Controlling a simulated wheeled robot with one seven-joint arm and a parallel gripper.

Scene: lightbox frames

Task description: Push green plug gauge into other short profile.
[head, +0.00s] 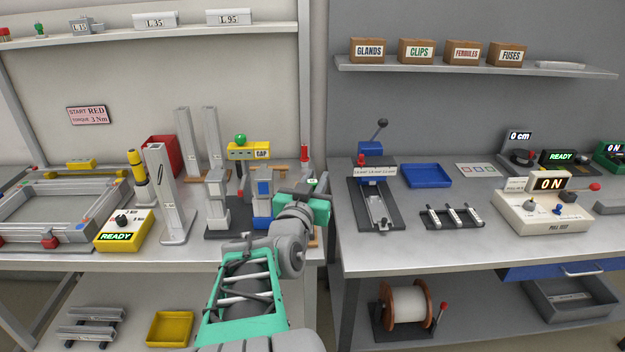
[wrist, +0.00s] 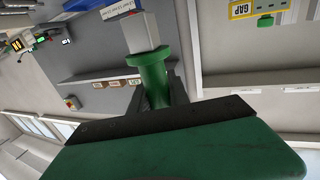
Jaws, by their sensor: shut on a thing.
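My gripper (head: 312,188) is at the right end of the left bench, in front of the gap between the benches. In the wrist view its dark fingers are shut on the green plug gauge (wrist: 154,78). The gauge has a green collar and a pale grey square end that points away from the gripper, clear of any profile there. In the head view the gauge is mostly hidden. Two short grey upright pieces, one left (head: 216,195) and one with blue parts (head: 263,190), stand on dark bases left of my gripper. I cannot tell for certain which are the short profiles.
Tall grey profiles (head: 167,195) stand further left, near a yellow READY box (head: 122,230). A yellow labelled gauge (head: 249,151) and a red-topped post (head: 304,156) stand behind. The right bench holds a blue-headed press (head: 371,149) and a blue tray (head: 427,175).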

